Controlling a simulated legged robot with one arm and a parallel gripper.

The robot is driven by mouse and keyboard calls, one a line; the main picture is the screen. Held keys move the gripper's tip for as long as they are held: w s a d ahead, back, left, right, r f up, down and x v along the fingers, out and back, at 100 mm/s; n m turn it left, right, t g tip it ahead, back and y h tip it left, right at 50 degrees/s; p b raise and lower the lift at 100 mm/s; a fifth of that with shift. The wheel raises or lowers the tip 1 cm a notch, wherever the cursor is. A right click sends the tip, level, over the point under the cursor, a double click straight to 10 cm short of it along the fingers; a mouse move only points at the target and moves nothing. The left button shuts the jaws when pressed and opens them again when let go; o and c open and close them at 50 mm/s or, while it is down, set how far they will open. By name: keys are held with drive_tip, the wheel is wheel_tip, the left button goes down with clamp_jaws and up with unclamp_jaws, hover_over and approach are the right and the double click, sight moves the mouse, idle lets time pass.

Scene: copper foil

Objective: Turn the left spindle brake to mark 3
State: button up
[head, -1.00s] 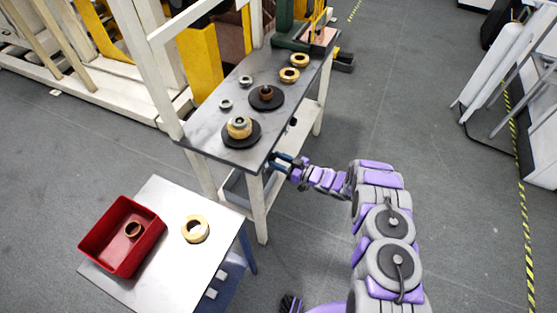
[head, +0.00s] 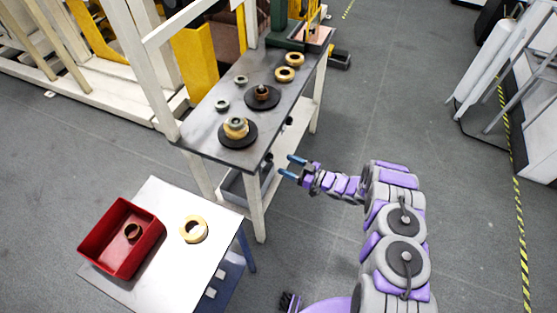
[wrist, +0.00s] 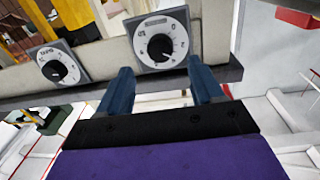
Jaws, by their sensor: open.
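A round white dial with a black knob (wrist: 160,46) sits on the bench's front face, in the middle of the wrist view. It shows from the side in the head view (head: 269,158). Its numerals look upside down, and its setting is hard to read. A second similar dial (wrist: 56,68) is to its left in the wrist view. My gripper (wrist: 162,86) is open and empty, with its two blue fingers either side of the middle dial's lower part in the picture. In the head view my gripper (head: 290,166) is apart from the bench edge, near the closer dial.
The dark bench top (head: 207,128) carries two spindles on black discs, (head: 237,128) and (head: 262,94), plus several loose rings. A side table (head: 178,255) at lower left holds a red bin (head: 98,235) and a tan ring (head: 194,229). The floor right of the bench is clear.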

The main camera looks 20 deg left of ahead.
drive_tip(key=s+d+p, duration=0.1)
drive_tip(key=d, duration=1)
drive_tip(key=shift+s+p, duration=0.25)
drive_tip(key=shift+p, duration=0.05)
drive_tip(key=shift+d+f, duration=0.1)
